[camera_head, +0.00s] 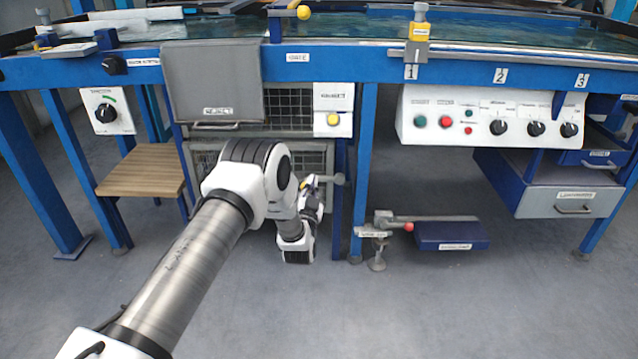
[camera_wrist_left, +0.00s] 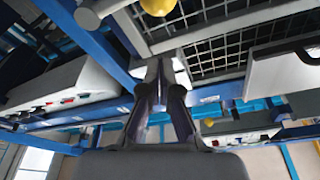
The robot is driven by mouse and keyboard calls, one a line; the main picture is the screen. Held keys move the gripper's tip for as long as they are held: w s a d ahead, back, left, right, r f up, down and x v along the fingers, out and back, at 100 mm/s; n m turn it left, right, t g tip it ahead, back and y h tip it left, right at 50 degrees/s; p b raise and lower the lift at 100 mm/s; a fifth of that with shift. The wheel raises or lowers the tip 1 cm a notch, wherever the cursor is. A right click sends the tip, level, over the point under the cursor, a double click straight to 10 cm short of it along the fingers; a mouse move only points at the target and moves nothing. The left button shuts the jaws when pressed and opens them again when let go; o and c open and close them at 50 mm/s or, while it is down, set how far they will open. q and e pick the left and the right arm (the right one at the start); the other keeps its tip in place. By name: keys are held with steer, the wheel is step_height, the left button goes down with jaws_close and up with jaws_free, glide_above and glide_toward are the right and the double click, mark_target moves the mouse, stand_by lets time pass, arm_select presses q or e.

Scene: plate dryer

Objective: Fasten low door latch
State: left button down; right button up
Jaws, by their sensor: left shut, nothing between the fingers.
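The low mesh door (camera_head: 232,160) sits under the tank, partly hidden behind my left arm. A grey round-ended latch part (camera_head: 338,178) stands out at the door's right edge, just right of my left gripper (camera_head: 310,188). A yellow patch shows beside the gripper in the head view. In the wrist view, which looks upside down, a yellow ball knob (camera_wrist_left: 158,4) and a grey round piece (camera_wrist_left: 88,14) lie beyond the fingers. The left gripper (camera_wrist_left: 158,72) is shut and empty, close to the door frame; contact is unclear. Whether the latch is fastened cannot be told.
A grey reject flap (camera_head: 212,85) hangs above the mesh door. A blue leg (camera_head: 364,165) stands to the right, with a low blue pedal (camera_head: 450,236) and clamp beyond. A wooden step (camera_head: 142,170) is at left. The front floor is clear.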

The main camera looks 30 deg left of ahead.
arm_select(q)
steer(key=p+v, duration=0.3)
steer(key=v, duration=0.7)
steer(key=shift+w+d, duration=0.1)
